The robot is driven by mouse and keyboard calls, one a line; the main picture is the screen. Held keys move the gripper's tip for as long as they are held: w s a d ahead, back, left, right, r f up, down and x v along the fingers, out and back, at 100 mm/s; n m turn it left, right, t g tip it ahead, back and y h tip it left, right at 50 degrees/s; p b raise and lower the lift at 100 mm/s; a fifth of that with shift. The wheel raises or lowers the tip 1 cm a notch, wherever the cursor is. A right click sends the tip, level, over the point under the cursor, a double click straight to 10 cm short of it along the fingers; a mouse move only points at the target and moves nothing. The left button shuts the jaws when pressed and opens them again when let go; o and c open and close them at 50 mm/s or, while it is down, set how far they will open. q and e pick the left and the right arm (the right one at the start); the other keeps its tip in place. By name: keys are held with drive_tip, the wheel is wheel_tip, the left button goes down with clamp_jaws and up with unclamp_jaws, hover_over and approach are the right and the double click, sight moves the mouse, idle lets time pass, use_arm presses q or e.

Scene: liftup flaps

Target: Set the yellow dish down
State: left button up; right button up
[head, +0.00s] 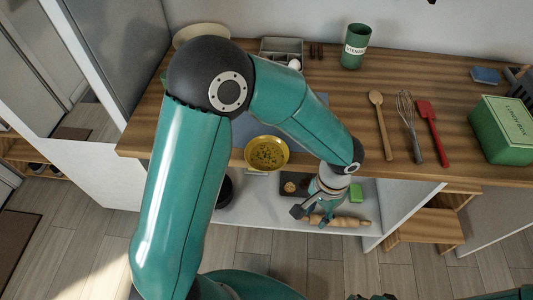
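The yellow dish (267,152) is a round, shallow bowl with a dark speckled pattern inside. It is at the counter's front edge, in front of the blue-grey mat (310,104), and its underside is hidden. My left gripper (312,212) is below and to the right of the dish in the head view, in front of the open shelf. Its fingers look spread, with a visible gap between them and the dish.
The wooden counter (452,165) holds a green utensil pot (355,46), a wooden spoon (381,125), a whisk (408,125), a red spatula (433,131) and a green box (502,130). A rolling pin (345,221) lies on the shelf below.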

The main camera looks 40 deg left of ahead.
use_arm(q)
wheel_tip(320, 180, up, 12)
drive_tip(key=w+a+f+t+y, duration=0.1)
drive_tip(key=w+a+y, duration=0.1)
drive_tip(key=y, duration=0.1)
drive_tip(key=n+t+y, duration=0.1)
drive_tip(key=t+y, duration=0.1)
approach(284, 164)
drive_tip(key=shift+g, duration=0.3)
drive_tip(key=x, duration=0.7)
drive_tip(key=shift+w+a+f, duration=0.2)
drive_tip(key=shift+w+f, duration=0.05)
drive_tip(key=shift+w, duration=0.1)
drive_tip(key=shift+a+f, duration=0.2)
drive_tip(key=shift+f, duration=0.3)
clamp_jaws()
